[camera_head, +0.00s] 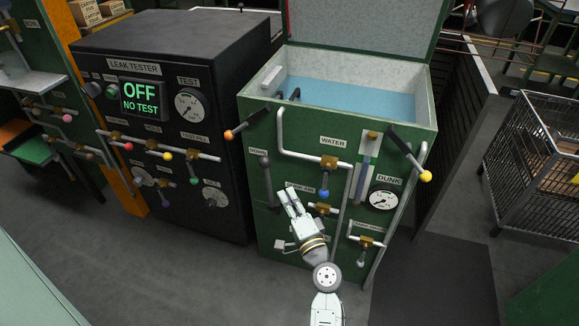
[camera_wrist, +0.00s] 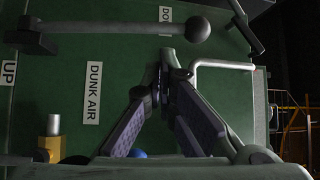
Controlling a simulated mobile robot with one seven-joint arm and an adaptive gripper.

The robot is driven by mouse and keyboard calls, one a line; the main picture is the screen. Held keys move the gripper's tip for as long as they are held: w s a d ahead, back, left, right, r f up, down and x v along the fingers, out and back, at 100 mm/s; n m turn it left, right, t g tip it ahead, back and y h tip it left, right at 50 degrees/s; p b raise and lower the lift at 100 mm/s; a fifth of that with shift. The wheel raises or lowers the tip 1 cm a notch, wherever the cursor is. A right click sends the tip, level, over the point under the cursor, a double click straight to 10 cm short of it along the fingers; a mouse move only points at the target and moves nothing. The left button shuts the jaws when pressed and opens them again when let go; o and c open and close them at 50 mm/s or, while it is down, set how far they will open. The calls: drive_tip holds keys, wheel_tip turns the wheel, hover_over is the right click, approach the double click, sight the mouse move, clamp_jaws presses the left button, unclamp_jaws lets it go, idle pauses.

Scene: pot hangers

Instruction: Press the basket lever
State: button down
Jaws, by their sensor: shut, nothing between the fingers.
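The lever with a dark grey ball knob (camera_head: 264,160) stands on the green dunk tank's front panel, its knob just under the DOWN label. In the wrist view the lever (camera_wrist: 120,30) runs across the top, its ball at the right end near the DOWN label and its pivot end near the UP label. My gripper (camera_head: 290,192) is in front of this panel, below and right of the knob in the head view. In the wrist view its fingers (camera_wrist: 167,62) are shut and empty, with the tips close to the lever's ball; I cannot tell whether they touch.
The green dunk tank (camera_head: 256,215) holds blue water. Pipes, a blue-knobbed valve (camera_head: 323,193), a yellow-knobbed lever (camera_head: 409,155) and a gauge (camera_head: 383,200) crowd the panel right of my gripper. The black leak tester (camera_head: 226,100) stands left; a wire cart (camera_head: 520,150) stands right.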

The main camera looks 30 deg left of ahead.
sight(268, 186)
drive_tip(key=shift+w+d+f+m, duration=0.1)
drive_tip(key=shift+d+f+m, duration=0.2)
drive_tip(key=shift+d+f, duration=0.3)
drive_tip(key=shift+a+f, duration=0.1)
drive_tip(key=p+x, duration=0.3)
drive_tip(key=x, duration=0.7)
